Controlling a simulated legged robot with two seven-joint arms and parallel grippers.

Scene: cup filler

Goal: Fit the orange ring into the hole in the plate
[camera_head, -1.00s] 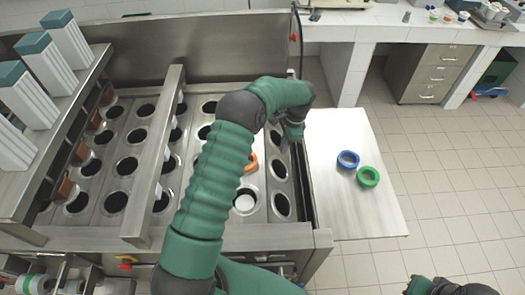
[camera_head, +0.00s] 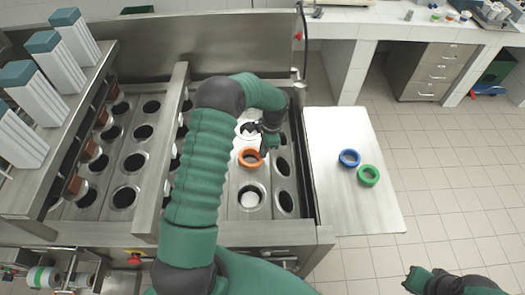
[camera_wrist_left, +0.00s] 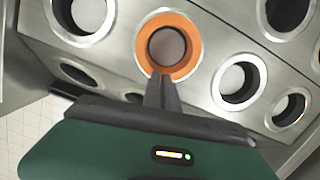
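The orange ring (camera_head: 251,158) lies around a hole in the metal plate (camera_head: 232,208). I cannot tell whether it is fully seated. My left gripper (camera_head: 264,147) is at the ring's right edge in the head view. In the left wrist view, its fingers (camera_wrist_left: 160,82) look closed together, with tips at the ring's near rim. No part of the ring is clearly between them. My right gripper (camera_head: 412,281) is at the bottom right, its fingers unclear.
A blue ring (camera_head: 349,158) and a green ring (camera_head: 368,176) lie on the side table (camera_head: 340,205). The plate has several other holes. A metal bar (camera_head: 168,150) crosses the machine to the left. White cup stacks (camera_head: 40,92) stand at far left.

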